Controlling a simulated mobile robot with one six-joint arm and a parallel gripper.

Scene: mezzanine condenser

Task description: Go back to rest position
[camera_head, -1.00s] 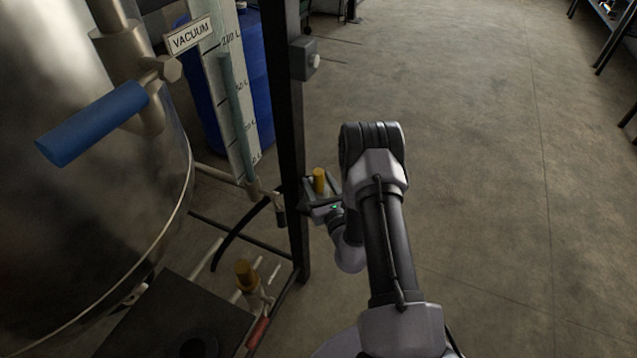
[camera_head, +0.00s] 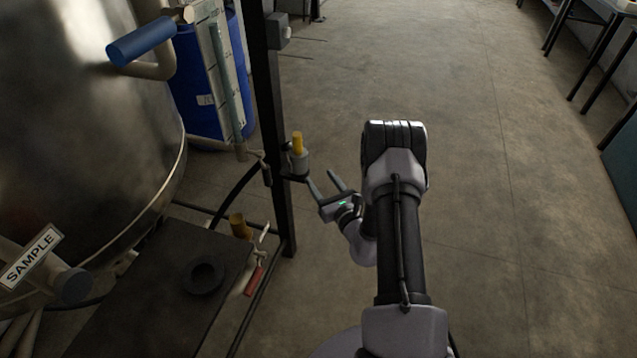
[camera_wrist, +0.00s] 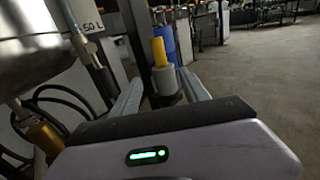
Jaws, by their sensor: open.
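My gripper (camera_head: 325,184) is open, with its two fingers spread and nothing between them. It is in the middle of the head view, just right of the dark upright post (camera_head: 272,130). A grey fitting with a yellow top (camera_head: 298,153) stands by the post, just beyond the fingertips and apart from them. In the wrist view the same yellow-topped fitting (camera_wrist: 162,72) shows ahead, between the lines of the fingers (camera_wrist: 160,92).
A large steel tank (camera_head: 80,120) with a blue-gripped handle (camera_head: 142,40) fills the left. A dark platform (camera_head: 160,290) and a second yellow-topped fitting (camera_head: 240,226) are below it. A blue drum (camera_head: 195,90) stands behind. The floor (camera_head: 480,150) to the right is clear.

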